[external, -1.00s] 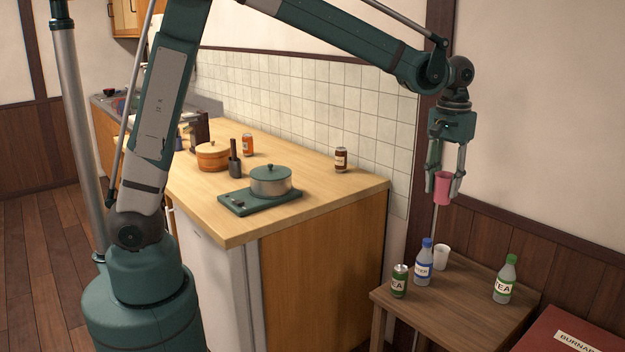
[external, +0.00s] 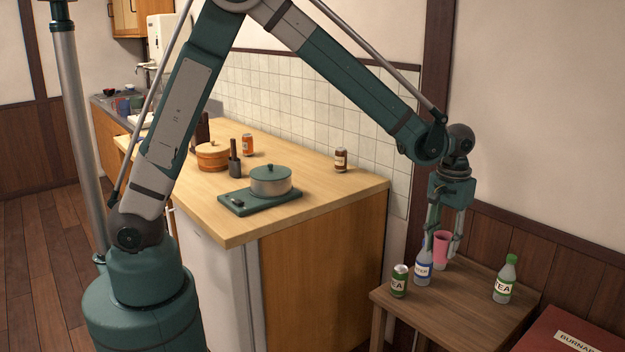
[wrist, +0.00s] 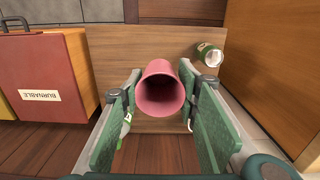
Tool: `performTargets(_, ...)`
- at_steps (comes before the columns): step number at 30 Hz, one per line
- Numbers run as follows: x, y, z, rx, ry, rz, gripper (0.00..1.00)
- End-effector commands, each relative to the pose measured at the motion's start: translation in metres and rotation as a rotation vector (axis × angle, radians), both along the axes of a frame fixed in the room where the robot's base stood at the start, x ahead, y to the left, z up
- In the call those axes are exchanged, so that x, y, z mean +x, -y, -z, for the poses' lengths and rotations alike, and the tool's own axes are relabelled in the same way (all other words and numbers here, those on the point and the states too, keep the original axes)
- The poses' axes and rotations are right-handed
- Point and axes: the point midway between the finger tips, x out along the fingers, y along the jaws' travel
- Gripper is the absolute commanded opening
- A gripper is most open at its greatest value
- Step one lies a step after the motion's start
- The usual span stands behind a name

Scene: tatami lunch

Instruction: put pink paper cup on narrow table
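The pink paper cup (external: 441,246) is between the fingers of my gripper (external: 441,250), low over the back left part of the narrow wooden table (external: 470,309). In the wrist view the pink cup (wrist: 160,92) sits between the green finger pads of my gripper (wrist: 160,70), its open mouth facing the camera. The fingers appear shut on its sides. The blue-labelled water bottle partly hides the cup's lower part in the external view, so I cannot tell whether its base touches anything. The white cup that stood there is not clearly visible now.
A blue-capped bottle (external: 423,268) stands just in front of the gripper, with a green can (external: 399,282) to its left. A green-capped tea bottle (external: 505,280) stands to the right. The table's front middle is clear. A red bin (external: 570,335) stands at the right.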

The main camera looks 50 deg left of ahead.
Motion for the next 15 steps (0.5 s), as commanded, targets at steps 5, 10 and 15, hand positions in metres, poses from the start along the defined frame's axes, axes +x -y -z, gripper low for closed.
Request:
performTargets(5, 0.000, 0.000, 0.047, 0.000, 0.000, 0.000, 0.27)
performTargets(10, 0.000, 0.000, 0.077, 0.000, 0.000, 0.000, 0.27)
performTargets(15, 0.000, 0.000, 0.093, 0.000, 0.000, 0.000, 0.27)
